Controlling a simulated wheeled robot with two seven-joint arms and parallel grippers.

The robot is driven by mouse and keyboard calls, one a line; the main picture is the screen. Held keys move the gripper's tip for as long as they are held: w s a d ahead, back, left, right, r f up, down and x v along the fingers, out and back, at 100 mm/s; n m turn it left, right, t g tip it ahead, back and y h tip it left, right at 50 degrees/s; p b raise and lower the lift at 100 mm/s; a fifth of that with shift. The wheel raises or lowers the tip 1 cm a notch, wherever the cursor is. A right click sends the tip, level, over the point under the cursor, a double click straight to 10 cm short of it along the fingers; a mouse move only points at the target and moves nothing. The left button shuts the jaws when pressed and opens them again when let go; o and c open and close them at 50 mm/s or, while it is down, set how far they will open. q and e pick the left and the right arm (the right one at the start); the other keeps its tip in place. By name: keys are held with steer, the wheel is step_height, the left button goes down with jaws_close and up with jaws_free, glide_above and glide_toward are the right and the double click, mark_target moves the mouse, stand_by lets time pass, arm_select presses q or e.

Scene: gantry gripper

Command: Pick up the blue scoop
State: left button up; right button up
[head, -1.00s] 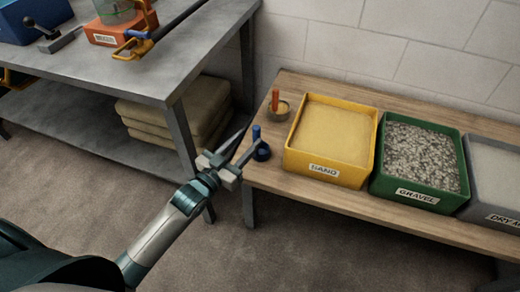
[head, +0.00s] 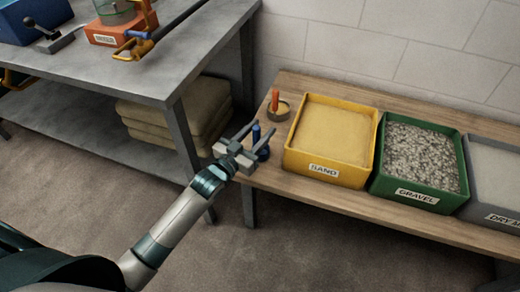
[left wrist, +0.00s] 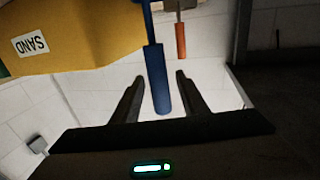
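The blue scoop (head: 256,134) stands at the left end of the wooden bench, its handle upright and its round bowl resting on the wood. My left gripper (head: 258,133) is open, with its two fingers on either side of the handle. In the left wrist view the blue handle (left wrist: 156,75) shows between the open fingers (left wrist: 160,76), with a visible gap on each side. The scoop's bowl is partly hidden behind the gripper in the head view. My right gripper is not in view.
An orange-handled scoop (head: 275,101) stands just behind the blue one. A yellow sand bin (head: 325,172) and a green gravel bin (head: 415,193) stand to the right, then a grey bin (head: 500,216). A grey metal table (head: 165,85) is close on the left.

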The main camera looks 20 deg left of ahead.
arm_select(q)
steer(key=shift+x, duration=1)
jaws_close()
